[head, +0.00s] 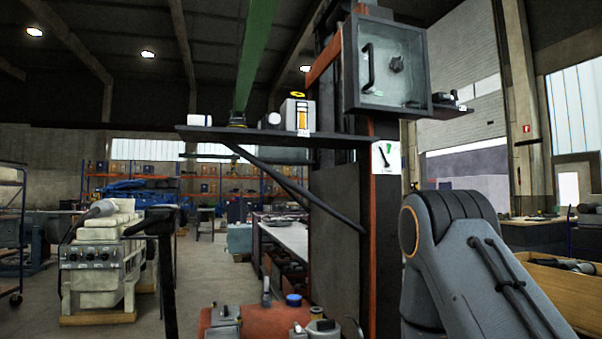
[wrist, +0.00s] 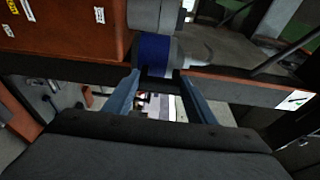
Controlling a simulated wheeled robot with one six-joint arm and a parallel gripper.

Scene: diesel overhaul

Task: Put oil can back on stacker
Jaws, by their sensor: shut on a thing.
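In the wrist view my gripper (wrist: 156,74) has its two blue-grey fingers on either side of a grey can with a blue band (wrist: 155,53), which looks like the oil can. The fingers are shut on it. A grey part sticks out to its right, and its far end is cut off by the frame's top. The stacker (head: 342,215) stands at the middle of the head view, a tall dark and orange frame with a dark shelf (head: 250,136). My gripper and the held can cannot be made out in the head view.
The shelf carries a white box with a yellow top (head: 297,114) and a white cylinder (head: 271,120). A glazed box (head: 391,66) hangs above. A red surface (head: 255,322) with several small items lies below.

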